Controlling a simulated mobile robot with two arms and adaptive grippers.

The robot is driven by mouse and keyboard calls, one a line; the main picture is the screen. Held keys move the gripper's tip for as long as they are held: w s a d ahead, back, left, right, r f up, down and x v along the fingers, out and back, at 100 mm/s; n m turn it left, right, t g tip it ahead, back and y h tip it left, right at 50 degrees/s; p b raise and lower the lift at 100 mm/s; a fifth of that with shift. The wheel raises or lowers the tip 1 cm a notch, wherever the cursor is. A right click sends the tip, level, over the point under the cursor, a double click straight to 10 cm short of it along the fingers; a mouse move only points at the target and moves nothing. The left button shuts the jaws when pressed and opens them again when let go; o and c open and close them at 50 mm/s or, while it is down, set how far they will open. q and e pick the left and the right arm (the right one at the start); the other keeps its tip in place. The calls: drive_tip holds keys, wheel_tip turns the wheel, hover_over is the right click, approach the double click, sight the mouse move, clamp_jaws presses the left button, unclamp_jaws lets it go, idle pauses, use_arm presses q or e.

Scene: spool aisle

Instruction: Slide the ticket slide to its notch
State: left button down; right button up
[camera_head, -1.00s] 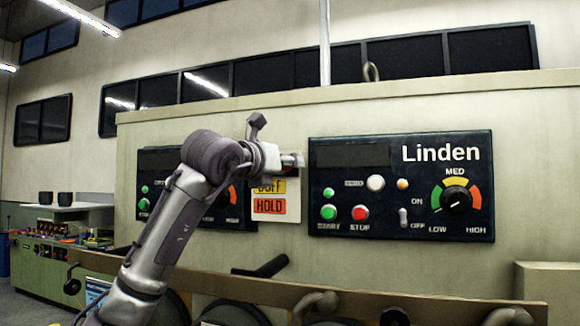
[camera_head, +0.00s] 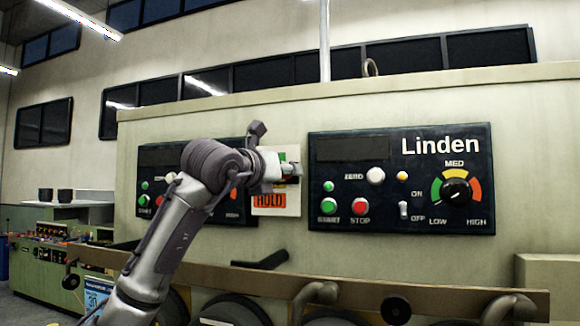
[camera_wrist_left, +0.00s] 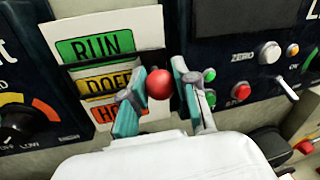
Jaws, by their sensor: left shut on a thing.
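The ticket slide's white card (camera_wrist_left: 150,25) is mounted on the pale machine front. It carries a green RUN label (camera_wrist_left: 95,47), a yellow DOFF label (camera_wrist_left: 103,82) and an orange HOLD label (camera_wrist_left: 103,113). A round red knob (camera_wrist_left: 159,84) stands at the card's right side, about level with DOFF in the left wrist view. My left gripper (camera_wrist_left: 153,95) is shut on this knob, a finger on either side. In the head view my left gripper (camera_head: 290,173) hides the DOFF label, and HOLD (camera_head: 270,200) shows below it. The notch is not discernible. My right gripper is out of view.
A dark Linden control panel (camera_head: 350,210) with buttons, a toggle and a dial is close to the right of the card. Another dark panel (camera_head: 150,160) is to the left, partly behind my arm. A brown rail (camera_head: 240,283) runs below.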

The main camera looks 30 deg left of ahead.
use_arm(q)
drive_tip(key=shift+f+b, duration=0.75)
drive_tip(key=shift+f, duration=0.3)
drive_tip(key=shift+f+b, duration=1.8)
drive_tip(key=shift+f, duration=0.25)
drive_tip(key=c, duration=0.8)
unclamp_jaws()
drive_tip(key=s, duration=1.2)
drive_tip(key=shift+d, duration=0.2)
